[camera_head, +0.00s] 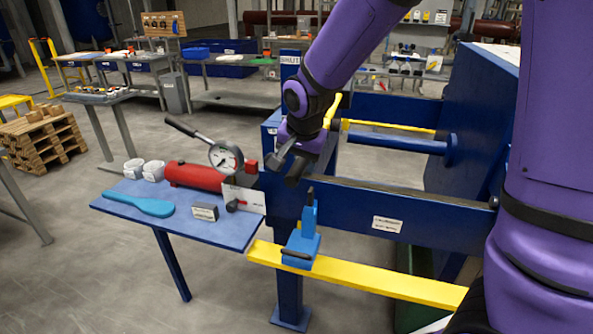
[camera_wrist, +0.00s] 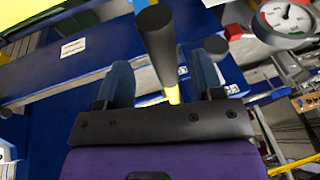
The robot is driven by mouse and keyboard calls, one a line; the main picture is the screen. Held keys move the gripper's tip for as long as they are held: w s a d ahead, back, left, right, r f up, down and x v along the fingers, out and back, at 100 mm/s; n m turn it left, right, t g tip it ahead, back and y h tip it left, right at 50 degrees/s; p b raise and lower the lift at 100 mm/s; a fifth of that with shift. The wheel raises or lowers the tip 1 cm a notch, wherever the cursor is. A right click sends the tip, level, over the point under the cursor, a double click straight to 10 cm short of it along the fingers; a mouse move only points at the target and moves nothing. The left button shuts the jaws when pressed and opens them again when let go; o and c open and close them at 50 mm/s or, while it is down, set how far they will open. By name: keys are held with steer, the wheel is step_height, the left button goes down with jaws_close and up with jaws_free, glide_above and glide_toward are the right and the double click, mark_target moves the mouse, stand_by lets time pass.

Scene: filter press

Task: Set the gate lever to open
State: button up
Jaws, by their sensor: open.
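A lever with a thick black grip (camera_wrist: 155,45) and a yellow rod (camera_wrist: 173,94) shows in the wrist view; no label on it can be read. My gripper (camera_wrist: 160,85) is open, with its two blue-grey fingers on either side of this lever. The grip seems to lie between the fingers, but I cannot tell whether either finger touches it. In the head view my gripper (camera_head: 292,165) is above the blue frame beam, near the gauge. A short piece of the yellow rod (camera_head: 331,110) shows behind my wrist; the rest is hidden.
A blue side table (camera_head: 190,222) holds a red cylinder pump (camera_head: 195,176), a dial gauge (camera_head: 225,157) and a teal paddle (camera_head: 140,204). A blue upright bracket (camera_head: 302,240) stands on the yellow bar (camera_head: 385,281) below my gripper. Floor at the left front is clear.

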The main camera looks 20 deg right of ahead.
steer(key=v, duration=0.5)
steer(key=shift+s+r, duration=0.15)
steer(key=shift+r, duration=0.1)
steer(key=s+d+r+n, duration=0.3)
steer(key=s+d+r, duration=0.2)
steer(key=s, duration=0.6)
steer(key=s+d+r+n+t, duration=0.1)
steer(key=s+d+r+n, duration=0.3)
steer(key=s, duration=0.8)
steer(key=shift+s+d+r, duration=0.35)
steer(key=shift+d+r, duration=0.35)
